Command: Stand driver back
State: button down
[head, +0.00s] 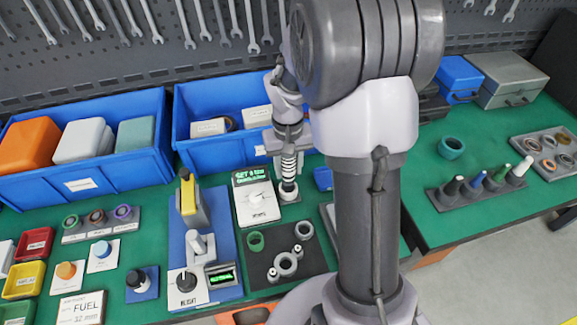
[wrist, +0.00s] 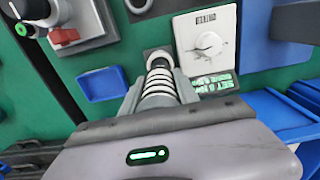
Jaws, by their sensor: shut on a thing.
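The driver (head: 288,163), a slim upright tool with a black-and-white ringed body, stands below my gripper (head: 287,142). My gripper is shut on it. In the wrist view the driver (wrist: 159,90) shows between the two grey fingers of my gripper (wrist: 159,98). Its lower end is at a small pale base with a round ring (head: 290,197), which also shows in the wrist view (wrist: 157,56). I cannot tell whether the tip is seated in it or just above it.
A white dial unit (head: 256,197) with a green display stands close left of the driver. Blue bins (head: 225,98) are behind it. A dark mat (head: 272,283) with several rings is in front. A small blue tray (head: 323,179) is right. My arm hides the middle right.

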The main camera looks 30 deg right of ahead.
jog(key=shift+f, duration=0.15)
jog(key=shift+f+b, duration=0.45)
jog(key=shift+f+b, duration=0.45)
jog(key=shift+f, duration=0.35)
dwell(1.0)
jog(key=c, duration=0.8)
grip_release()
jog(key=shift+c, duration=0.2)
notch_tip(320, 180, up, 9)
jog(key=p, duration=0.8)
jog(key=shift+r, duration=0.2)
jog(key=shift+f, duration=0.2)
